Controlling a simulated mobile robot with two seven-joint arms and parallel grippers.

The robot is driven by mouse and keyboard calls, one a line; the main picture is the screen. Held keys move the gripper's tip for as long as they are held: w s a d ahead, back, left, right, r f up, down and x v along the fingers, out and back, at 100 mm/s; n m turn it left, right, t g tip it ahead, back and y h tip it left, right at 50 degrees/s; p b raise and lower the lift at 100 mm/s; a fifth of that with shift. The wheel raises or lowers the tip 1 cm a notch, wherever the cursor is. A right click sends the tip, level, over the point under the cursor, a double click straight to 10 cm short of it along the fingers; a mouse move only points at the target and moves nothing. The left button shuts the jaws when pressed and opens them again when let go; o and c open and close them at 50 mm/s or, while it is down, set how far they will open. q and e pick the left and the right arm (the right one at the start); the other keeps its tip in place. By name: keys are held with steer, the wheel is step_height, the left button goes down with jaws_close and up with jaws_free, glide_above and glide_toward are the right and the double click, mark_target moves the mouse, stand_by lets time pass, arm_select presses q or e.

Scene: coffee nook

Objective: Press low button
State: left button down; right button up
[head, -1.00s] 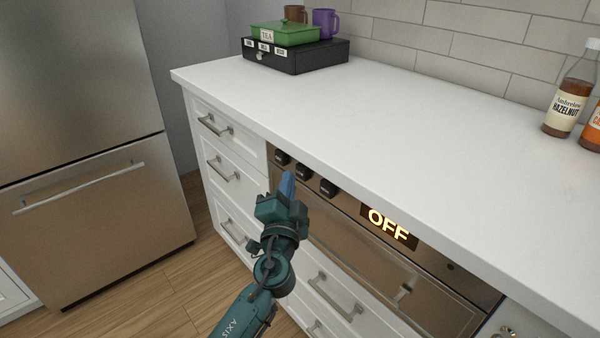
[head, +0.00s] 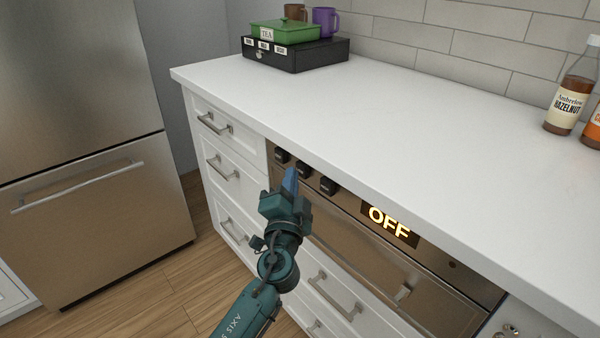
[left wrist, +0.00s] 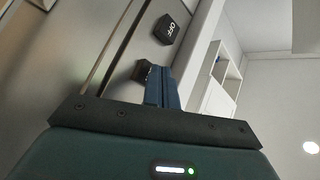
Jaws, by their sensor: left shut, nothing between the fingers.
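Three small black square buttons sit in a row at the upper left of the steel appliance front: a left one (head: 281,156), a middle one (head: 303,169) and a right one (head: 328,186). Their labels are too small to read in the head view. The display (head: 389,221) beside them reads OFF. My left gripper (head: 290,178) is shut and empty, its blue fingertips just below the left and middle buttons in the picture. In the left wrist view, the fingertips (left wrist: 160,85) overlap a dark button (left wrist: 141,70); I cannot tell whether they touch. My right gripper is out of view.
The white counter (head: 330,130) overhangs the appliance front just above the buttons. White drawers with handles (head: 215,124) stand to the left, and a steel fridge (head: 90,200) beyond. A black box (head: 300,57) and syrup bottles (head: 572,95) stand on the counter.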

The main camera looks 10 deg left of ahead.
arm_select(q)
steer(key=shift+w+d+b, duration=0.45)
steer(key=shift+w+d, duration=0.05)
steer(key=shift+w, duration=0.1)
stand_by(1.1)
steer(key=shift+s+a, duration=0.75)
steer(key=shift+s, duration=0.2)
steer(key=shift+s, duration=0.1)
steer(key=shift+s+a+p, duration=0.2)
steer(key=shift+s+a, duration=0.6)
steer(key=shift+s, duration=0.15)
steer(key=shift+s+a+p, duration=0.2)
steer(key=shift+s+a, duration=0.55)
steer(key=shift+s, duration=0.2)
